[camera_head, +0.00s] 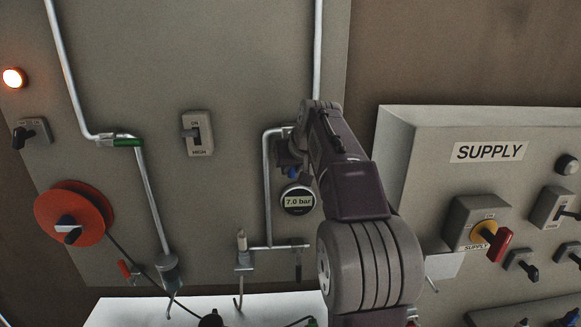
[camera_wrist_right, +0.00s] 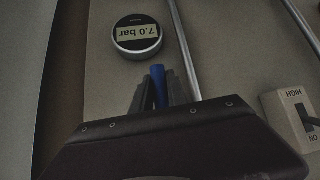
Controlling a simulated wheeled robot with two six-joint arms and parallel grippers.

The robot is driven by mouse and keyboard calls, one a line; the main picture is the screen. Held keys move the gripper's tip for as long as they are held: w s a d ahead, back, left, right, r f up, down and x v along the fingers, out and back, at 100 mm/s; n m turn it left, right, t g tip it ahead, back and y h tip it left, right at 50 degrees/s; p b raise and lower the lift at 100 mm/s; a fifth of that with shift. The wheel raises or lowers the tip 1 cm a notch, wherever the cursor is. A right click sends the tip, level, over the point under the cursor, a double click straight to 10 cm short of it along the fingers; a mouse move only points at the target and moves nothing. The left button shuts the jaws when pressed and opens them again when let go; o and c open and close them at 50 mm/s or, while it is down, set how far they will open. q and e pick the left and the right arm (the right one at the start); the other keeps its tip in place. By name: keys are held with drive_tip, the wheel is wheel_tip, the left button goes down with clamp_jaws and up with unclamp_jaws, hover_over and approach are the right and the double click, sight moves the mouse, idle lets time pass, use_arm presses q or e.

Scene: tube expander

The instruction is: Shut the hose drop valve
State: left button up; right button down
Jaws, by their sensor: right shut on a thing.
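A blue lever handle (camera_head: 292,172) sits on the pipework at the middle of the panel, just above the gauge reading 7.0 bar. My right gripper (camera_head: 288,162) reaches it from the right, and my arm hides much of the valve body. In the right wrist view the blue handle (camera_wrist_right: 158,84) stands between the two dark fingers of my right gripper (camera_wrist_right: 160,95), which are shut on it. Other levers on the pipes are green (camera_head: 127,142), red (camera_head: 125,269) and black (camera_head: 299,266). I see no label naming the hose drop valve. My left gripper is not in view.
The round gauge (camera_head: 298,200) is close below my right gripper. A grey SUPPLY box (camera_head: 410,150) juts out to the right of my arm. A red hose reel (camera_head: 75,215) and a HIGH switch (camera_head: 198,133) are on the left. A white surface (camera_head: 130,312) lies below.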

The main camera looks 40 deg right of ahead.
drive_tip(key=shift+f, duration=0.3)
drive_tip(key=c, duration=1.3)
unclamp_jaws()
drive_tip(key=shift+s, duration=0.1)
drive_tip(key=shift+r, duration=0.2)
drive_tip(key=shift+s+r, duration=0.1)
drive_tip(key=v, duration=0.8)
drive_tip(key=shift+s+r+b, duration=0.25)
drive_tip(key=shift+s+b, duration=0.05)
drive_tip(key=shift+b, duration=0.15)
